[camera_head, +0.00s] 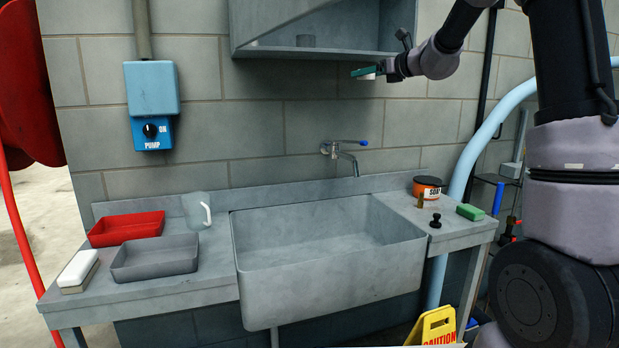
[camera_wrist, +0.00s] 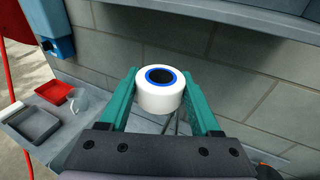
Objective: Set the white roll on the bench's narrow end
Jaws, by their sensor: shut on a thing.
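The white roll (camera_wrist: 160,98), with a blue ring around its dark core, is between the two green fingers of my gripper (camera_wrist: 159,78) in the wrist view. The fingers are shut on its sides. In the head view my gripper (camera_head: 364,71) is high in front of the wall, just below the shelf and well above the sink; a little of the white roll (camera_head: 367,77) shows there. The bench (camera_head: 462,232) has a short stretch of top right of the sink and a longer stretch on the left (camera_head: 208,284). The right stretch looks the narrower.
On the right stretch stand an orange tin (camera_head: 427,190), a small brown bottle (camera_head: 420,201), a black knob-shaped thing (camera_head: 435,221) and a green sponge (camera_head: 470,212). Red (camera_head: 126,229) and grey (camera_head: 155,265) trays stand left. The tap (camera_head: 345,152) juts out below my gripper.

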